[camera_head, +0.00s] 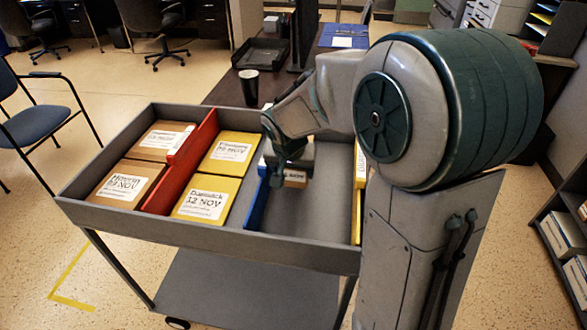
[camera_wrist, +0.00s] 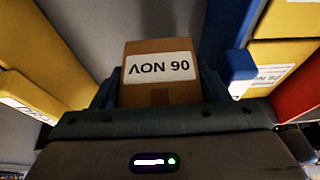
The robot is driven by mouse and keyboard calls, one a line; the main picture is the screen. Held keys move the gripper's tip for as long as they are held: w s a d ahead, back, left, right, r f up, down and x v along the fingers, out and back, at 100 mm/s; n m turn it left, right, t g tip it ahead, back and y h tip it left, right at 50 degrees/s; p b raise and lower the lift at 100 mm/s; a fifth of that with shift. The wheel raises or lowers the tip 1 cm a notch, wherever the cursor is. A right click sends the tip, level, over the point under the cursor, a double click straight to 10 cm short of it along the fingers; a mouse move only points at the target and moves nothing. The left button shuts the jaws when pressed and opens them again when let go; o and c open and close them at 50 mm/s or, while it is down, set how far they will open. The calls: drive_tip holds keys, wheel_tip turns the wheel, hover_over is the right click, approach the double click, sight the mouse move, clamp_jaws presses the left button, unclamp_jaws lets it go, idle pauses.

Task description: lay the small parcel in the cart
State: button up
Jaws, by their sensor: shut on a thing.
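The small parcel (camera_head: 295,178) is a brown box with a white label, which reads "06 NOV" upside down in the wrist view (camera_wrist: 158,68). My gripper (camera_head: 288,172) is shut on it, one finger on each side. It holds the parcel inside the walls of the grey cart (camera_head: 210,232), in the compartment right of the blue divider (camera_head: 259,200). My gripper hides part of the parcel in the head view. I cannot tell whether the parcel touches the cart floor.
Left of the red divider (camera_head: 182,165) lie brown parcels (camera_head: 118,190). Yellow parcels (camera_head: 205,203) lie between the red and blue dividers. More yellow stands along the cart's right side (camera_head: 357,215). Grey floor (camera_head: 322,215) is bare around my gripper. A dark table with a cup (camera_head: 249,88) stands behind.

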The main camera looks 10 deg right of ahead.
sight(292, 183)
drive_tip(key=shift+f+b, duration=2.55)
drive_tip(key=shift+f, duration=0.3)
drive_tip(key=o, duration=1.2)
drive_tip(key=shift+o, duration=0.2)
drive_tip(key=p+v, duration=0.2)
drive_tip(key=v, duration=1.2)
